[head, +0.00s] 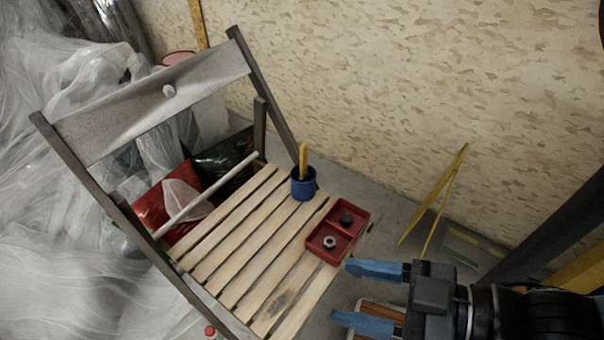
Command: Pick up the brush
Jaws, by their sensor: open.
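A blue cup (303,187) stands upright near the back right of the slatted chair seat (237,226). A yellow upright stick (303,160) rises out of the cup. It may be the brush's handle; its lower end is hidden inside the cup, and I see no bristles. My gripper (354,296) is at the lower right, with its two blue fingers apart and pointing left. It is open, with nothing held between the fingers. The cup and stick are up and left of it, well apart from it.
A red two-part tray (363,225) lies on the seat between cup and gripper, holding a nut (329,242) and a dark piece (346,219). The chair backrest (150,110) rises at left. A yellow folding strip (433,196) leans by the wall. Plastic sheeting (60,220) covers the left.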

